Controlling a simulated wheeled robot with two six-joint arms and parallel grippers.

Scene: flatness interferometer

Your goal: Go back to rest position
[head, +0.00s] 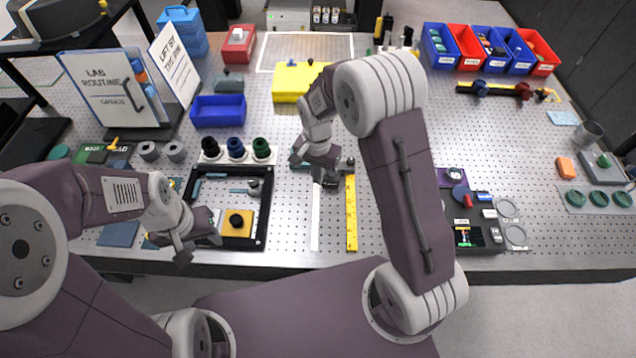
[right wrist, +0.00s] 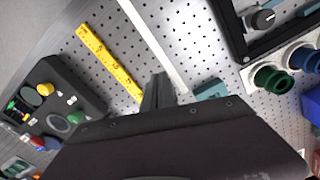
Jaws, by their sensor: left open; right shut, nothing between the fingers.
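My left gripper (head: 198,246) is open and empty at the table's front edge, just left of the black-framed tray (head: 262,225). My right gripper (head: 328,181) is shut with nothing in it, over the perforated table top between that tray and the yellow ruler (head: 351,212). In the right wrist view its closed fingers (right wrist: 158,92) point at the table between the yellow ruler (right wrist: 108,62) and a small teal block (right wrist: 210,90). My right forearm hides part of the table's middle.
A white strip (head: 316,217) lies beside the ruler. Three dark knobs (head: 237,150) stand behind the tray, near a blue bin (head: 218,111). A black control panel (head: 470,222) lies right of my right arm. The table's right middle has free room.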

